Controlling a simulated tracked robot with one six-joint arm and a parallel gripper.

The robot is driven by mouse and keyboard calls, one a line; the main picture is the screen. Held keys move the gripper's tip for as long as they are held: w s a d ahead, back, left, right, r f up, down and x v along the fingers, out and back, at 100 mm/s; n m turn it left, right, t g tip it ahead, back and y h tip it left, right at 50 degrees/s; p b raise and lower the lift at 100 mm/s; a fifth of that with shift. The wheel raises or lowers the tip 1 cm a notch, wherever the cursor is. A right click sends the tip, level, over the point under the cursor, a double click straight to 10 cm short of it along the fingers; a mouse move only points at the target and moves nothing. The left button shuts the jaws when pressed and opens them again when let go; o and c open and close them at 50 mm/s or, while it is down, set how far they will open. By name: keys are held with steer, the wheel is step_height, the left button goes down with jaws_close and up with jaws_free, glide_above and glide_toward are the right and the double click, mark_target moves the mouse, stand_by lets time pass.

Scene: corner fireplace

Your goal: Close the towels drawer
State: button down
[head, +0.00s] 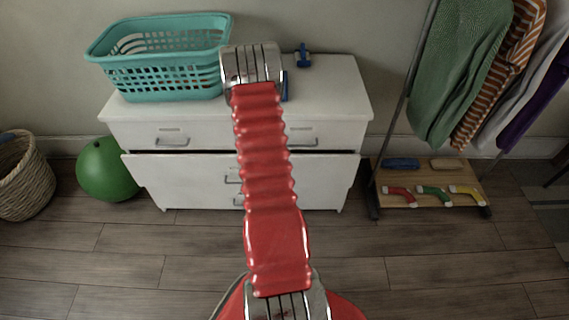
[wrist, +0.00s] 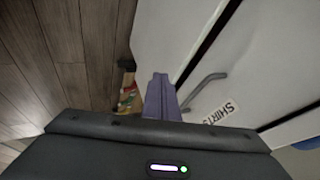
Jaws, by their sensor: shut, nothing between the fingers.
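A white dresser (head: 330,90) stands against the wall. Two small upper drawer fronts with handles show in the head view, left (head: 172,137) and right (head: 318,137). Below them is a wide lower front (head: 180,180), with a dark gap above it; my arm hides its middle. I cannot read any towels label. In the wrist view a drawer front labelled SHIRTS (wrist: 222,113) has a grey handle (wrist: 200,88), with a dark gap beside it. My gripper (wrist: 160,85) is shut and empty near this front; contact cannot be told. My arm hides it in the head view.
A teal basket (head: 165,75) and a blue item (head: 303,57) sit on the dresser. A green ball (head: 106,169) and wicker basket (head: 24,180) stand left. A clothes rack with a wooden shelf (head: 415,172) stands right. The front floor is clear. A multicoloured item (wrist: 128,92) shows beside my fingers.

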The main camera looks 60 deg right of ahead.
steer(key=shift+v, duration=0.75)
steer(key=c, duration=2.5)
jaws_free()
steer(key=shift+c, duration=0.2)
